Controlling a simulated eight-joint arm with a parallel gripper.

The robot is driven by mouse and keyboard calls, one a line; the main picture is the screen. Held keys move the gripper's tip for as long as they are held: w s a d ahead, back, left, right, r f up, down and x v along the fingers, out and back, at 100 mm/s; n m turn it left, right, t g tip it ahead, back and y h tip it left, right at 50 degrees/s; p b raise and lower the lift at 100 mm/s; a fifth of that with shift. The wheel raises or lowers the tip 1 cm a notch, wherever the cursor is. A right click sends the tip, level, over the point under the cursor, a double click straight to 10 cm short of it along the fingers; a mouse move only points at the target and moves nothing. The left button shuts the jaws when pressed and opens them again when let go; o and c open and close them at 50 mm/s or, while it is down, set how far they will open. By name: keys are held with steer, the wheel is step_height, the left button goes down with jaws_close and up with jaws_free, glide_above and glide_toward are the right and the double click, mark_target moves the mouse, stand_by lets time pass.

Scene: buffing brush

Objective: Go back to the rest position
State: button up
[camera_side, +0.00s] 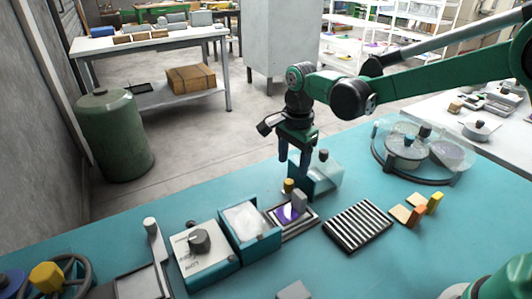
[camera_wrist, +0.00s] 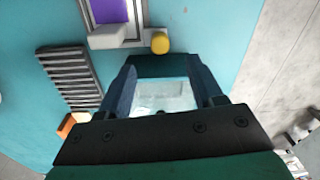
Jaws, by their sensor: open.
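My gripper (camera_side: 293,164) is green and dark and points down over the far edge of the teal table (camera_side: 330,262). In the wrist view my gripper (camera_wrist: 165,88) has its two blue fingers spread apart, with nothing held between them. A clear box with teal edges (camera_side: 326,176) stands just behind and right of the fingers in the side view. In the wrist view the clear box (camera_wrist: 165,97) shows between the fingers. I cannot tell whether they touch it. The buffing brush cannot be made out for certain.
A yellow knob (camera_side: 289,186) and a tray with a purple pad (camera_side: 291,213) lie near the gripper. A slatted rack (camera_side: 358,227), a teal bin (camera_side: 249,232) and a dial box (camera_side: 203,251) stand in front. A round clear-lidded tray (camera_side: 424,150) is at right.

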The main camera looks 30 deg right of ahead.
steer(key=shift+r, duration=0.35)
steer(key=shift+r, duration=0.1)
steer(key=s+d+r+n+t, duration=0.2)
steer(key=s+n+t, duration=0.1)
steer(key=s+n, duration=0.3)
steer(key=s+d+r+n+t, duration=0.2)
steer(key=s+n, duration=0.4)
steer(key=n, duration=0.4)
steer(key=shift+s+d+r+t, duration=0.25)
steer(key=shift+d+r+t, duration=0.15)
steer(key=shift+r+t, duration=0.45)
